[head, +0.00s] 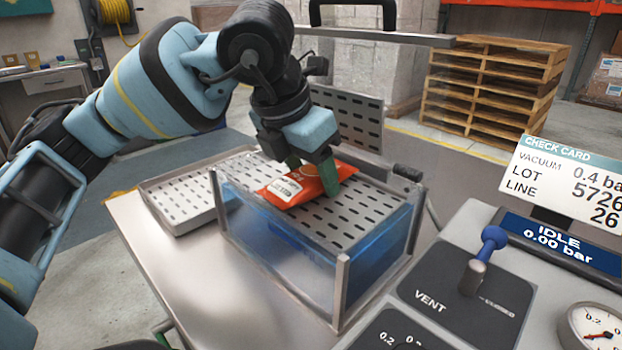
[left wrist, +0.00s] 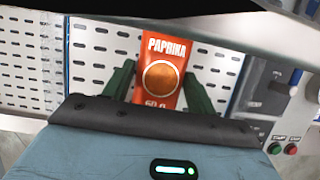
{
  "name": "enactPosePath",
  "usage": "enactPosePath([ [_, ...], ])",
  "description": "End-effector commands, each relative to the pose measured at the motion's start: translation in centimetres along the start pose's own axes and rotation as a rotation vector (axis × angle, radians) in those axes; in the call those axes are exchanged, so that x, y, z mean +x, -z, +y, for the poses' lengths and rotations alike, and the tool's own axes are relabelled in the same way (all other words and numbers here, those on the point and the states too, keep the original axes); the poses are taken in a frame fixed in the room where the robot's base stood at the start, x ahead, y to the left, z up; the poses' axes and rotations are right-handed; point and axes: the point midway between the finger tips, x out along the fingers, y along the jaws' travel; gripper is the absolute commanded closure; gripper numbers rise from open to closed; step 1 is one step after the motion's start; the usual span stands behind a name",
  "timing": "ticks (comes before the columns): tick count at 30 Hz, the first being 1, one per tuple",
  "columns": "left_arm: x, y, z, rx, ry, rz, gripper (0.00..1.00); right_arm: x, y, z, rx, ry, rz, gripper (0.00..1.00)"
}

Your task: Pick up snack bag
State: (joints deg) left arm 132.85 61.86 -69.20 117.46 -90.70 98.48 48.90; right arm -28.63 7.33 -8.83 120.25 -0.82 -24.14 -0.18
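The snack bag (head: 295,187) is an orange-red packet with a white label, lying on a slotted metal plate (head: 362,222) in a clear-walled tank. In the left wrist view the bag (left wrist: 162,72) reads "PAPRIKA" and has a round emblem. My left gripper (head: 311,172) reaches down over the bag with its green fingers on either side of it. In the left wrist view the fingers (left wrist: 158,92) stand apart, one along each side of the bag, very close to its edges. Contact cannot be made out. My right gripper is not in view.
The tank's clear wall (head: 285,255) has metal corner posts. A raised slotted lid panel (head: 345,115) stands behind, with a handled bar above. A slotted tray (head: 180,205) is left of the tank. A control panel with a blue-knobbed lever (head: 490,240) stands at right.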

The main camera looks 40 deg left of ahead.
Motion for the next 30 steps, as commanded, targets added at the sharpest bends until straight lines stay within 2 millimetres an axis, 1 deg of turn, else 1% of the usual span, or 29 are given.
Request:
enactPosePath([
  [1, 0.0, 0.0, 0.0, 0.000, 0.000, 0.000, 0.50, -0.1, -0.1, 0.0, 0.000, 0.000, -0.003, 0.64],
  [5, 0.0, 0.0, 0.0, 0.000, 0.000, 0.000, 0.67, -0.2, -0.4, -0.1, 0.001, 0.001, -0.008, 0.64],
  [6, 0.0, 0.0, 0.0, 0.000, 0.000, 0.000, 0.69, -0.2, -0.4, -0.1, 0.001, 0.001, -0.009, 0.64],
  [13, -0.1, 0.0, 0.0, 0.000, 0.000, -0.001, 0.69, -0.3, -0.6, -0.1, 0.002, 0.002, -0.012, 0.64],
  [17, -0.6, -0.3, 0.0, 0.000, 0.001, -0.002, 0.69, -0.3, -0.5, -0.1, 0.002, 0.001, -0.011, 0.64],
  [20, -1.3, -0.6, -0.1, 0.001, 0.000, -0.002, 0.69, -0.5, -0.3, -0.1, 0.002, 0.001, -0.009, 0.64],
  [25, -3.5, -1.5, -0.1, 0.002, 0.001, -0.003, 0.69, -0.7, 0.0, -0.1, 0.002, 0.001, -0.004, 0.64],
  [26, -3.7, -1.2, -0.1, 0.003, 0.000, -0.002, 0.69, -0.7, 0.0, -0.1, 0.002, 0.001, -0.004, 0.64],
  [30, -4.7, 1.3, -0.2, 0.003, -0.002, -0.002, 0.69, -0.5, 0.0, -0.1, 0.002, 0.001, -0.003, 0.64],
])
